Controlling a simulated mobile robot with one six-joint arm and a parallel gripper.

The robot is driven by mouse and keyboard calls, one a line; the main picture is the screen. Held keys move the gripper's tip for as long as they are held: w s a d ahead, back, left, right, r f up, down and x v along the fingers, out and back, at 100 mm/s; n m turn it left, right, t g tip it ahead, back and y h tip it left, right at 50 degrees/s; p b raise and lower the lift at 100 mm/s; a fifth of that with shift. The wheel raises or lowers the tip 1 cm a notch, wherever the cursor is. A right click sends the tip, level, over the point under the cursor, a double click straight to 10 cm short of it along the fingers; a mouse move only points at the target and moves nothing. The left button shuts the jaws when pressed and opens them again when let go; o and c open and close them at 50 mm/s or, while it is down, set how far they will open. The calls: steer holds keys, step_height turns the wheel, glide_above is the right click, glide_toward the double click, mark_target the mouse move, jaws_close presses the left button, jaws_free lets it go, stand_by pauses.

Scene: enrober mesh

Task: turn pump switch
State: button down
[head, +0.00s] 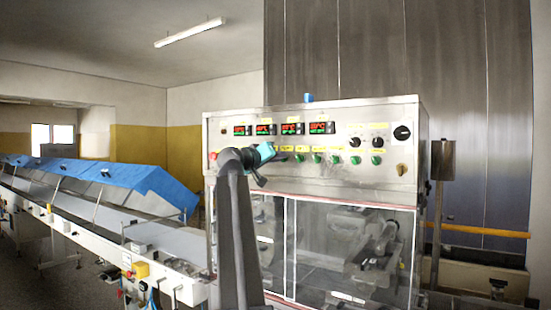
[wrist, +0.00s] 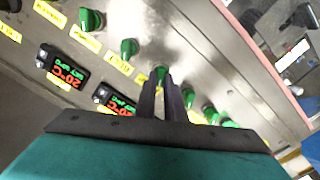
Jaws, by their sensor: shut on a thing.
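A steel control panel (head: 225,150) holds a row of green switch knobs, shown at the right in the head view (head: 334,159). My gripper (wrist: 164,84) is shut on one green knob (wrist: 161,72) in the wrist view; only the knob's top shows between the dark fingers. Other green knobs stand on both sides of it, such as one green knob (wrist: 129,48). In the head view my teal gripper (head: 277,152) reaches the panel's left half and hides part of the row. The yellow labels are too small to read, so I cannot tell which knob is the pump switch.
Red-lit temperature displays (head: 321,127) sit above the knobs. A black rotary knob (head: 402,132) is at the panel's upper right. Clear doors (head: 345,250) are below the panel. A conveyor with blue covers (head: 120,180) runs along the left.

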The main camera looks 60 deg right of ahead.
steer(key=c, duration=1.8)
jaws_free()
steer(key=shift+s, duration=0.2)
steer(key=shift+c, duration=0.2)
steer(key=a+b, duration=0.2)
steer(key=a, duration=1.1)
steer(key=shift+w+a+f+b, duration=0.15)
steer(key=shift+w+a+b, duration=0.1)
steer(key=shift+b, duration=0.1)
steer(key=shift+d, duration=0.1)
